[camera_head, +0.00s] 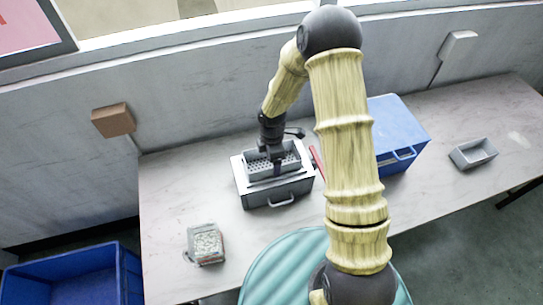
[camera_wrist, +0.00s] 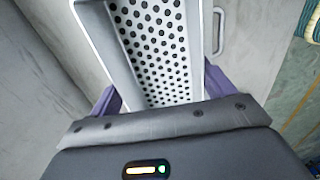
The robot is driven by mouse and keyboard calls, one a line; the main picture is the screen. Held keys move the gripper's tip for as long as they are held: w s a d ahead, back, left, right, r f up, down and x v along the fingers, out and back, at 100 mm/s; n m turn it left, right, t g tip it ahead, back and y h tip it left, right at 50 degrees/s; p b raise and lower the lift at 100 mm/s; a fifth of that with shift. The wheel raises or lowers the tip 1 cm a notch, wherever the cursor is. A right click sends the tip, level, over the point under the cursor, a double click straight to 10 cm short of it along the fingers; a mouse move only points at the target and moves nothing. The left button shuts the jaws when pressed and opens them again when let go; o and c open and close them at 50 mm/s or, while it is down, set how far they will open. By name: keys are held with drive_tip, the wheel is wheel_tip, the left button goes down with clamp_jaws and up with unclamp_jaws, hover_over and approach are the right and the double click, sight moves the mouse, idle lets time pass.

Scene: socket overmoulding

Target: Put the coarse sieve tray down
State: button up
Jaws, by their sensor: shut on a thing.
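The coarse sieve tray (camera_head: 258,167) is a grey, shallow tray with a floor full of round holes. In the wrist view its perforated floor (camera_wrist: 155,45) fills the upper middle. My gripper (camera_head: 273,158) is shut on the tray, with a purple finger at each side of it in the wrist view (camera_wrist: 162,92). The tray is over the top of a grey metal box (camera_head: 262,195) with a front handle. I cannot tell whether the tray touches the box. My gripper hides part of the tray's rim.
A blue box (camera_head: 400,125) with a handle stands right, behind my arm. A small empty grey tray (camera_head: 473,153) lies farther right. A filled container (camera_head: 206,243) sits front left on the table (camera_head: 165,195). A blue bin (camera_head: 75,280) stands left of the table.

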sight(272, 166)
drive_tip(key=o, duration=1.1)
drive_tip(key=shift+f, duration=0.15)
drive_tip(key=shift+c, duration=0.2)
wheel_tip(272, 166, up, 12)
drive_tip(key=shift+r+b, duration=0.2)
drive_tip(key=shift+b, duration=0.25)
drive_tip(key=s+d+r+m+t, duration=0.1)
drive_tip(key=s+d+r+m, duration=0.2)
drive_tip(key=m, duration=0.7)
drive_tip(key=s+d+r+m+t, duration=0.1)
drive_tip(key=s+d+r+m, duration=0.3)
drive_tip(key=s+m, duration=0.6)
drive_tip(key=s+d, duration=0.1)
drive_tip(key=d, duration=0.1)
drive_tip(key=shift+s+d+r+t, duration=0.15)
drive_tip(key=shift+d+r+t, duration=0.15)
drive_tip(key=shift+d, duration=0.1)
